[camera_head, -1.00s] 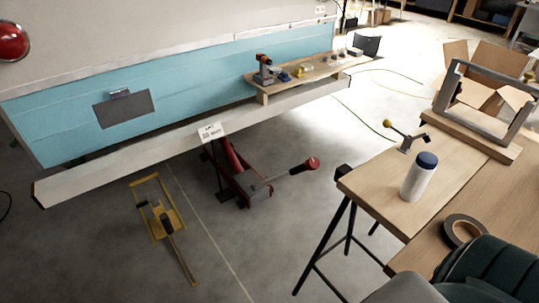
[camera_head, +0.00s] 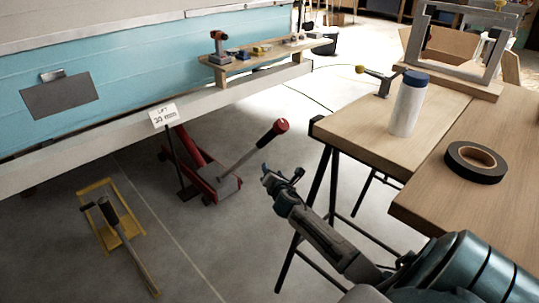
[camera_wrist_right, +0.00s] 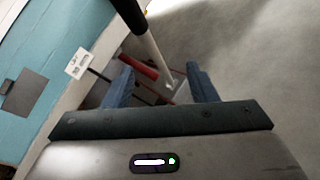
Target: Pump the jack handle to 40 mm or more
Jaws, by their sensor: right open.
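The red floor jack (camera_head: 198,165) stands on the concrete under the trailer's pale sill. A small lift sign (camera_head: 163,114) on a post beside the jack appears to read 30 mm. My right gripper (camera_head: 283,174) is open and empty, just right of and below the handle in the head view. In the right wrist view the handle (camera_wrist_right: 152,48) runs down between the blue fingers (camera_wrist_right: 162,88). Contact cannot be told. My left gripper is out of view.
A wooden workbench (camera_head: 455,110) with a white bottle (camera_head: 407,105) and a black tape roll (camera_head: 476,162) stands to the right, its trestle legs close to my right arm. A yellow frame with a lever (camera_head: 112,220) lies on the floor at left. Floor between is clear.

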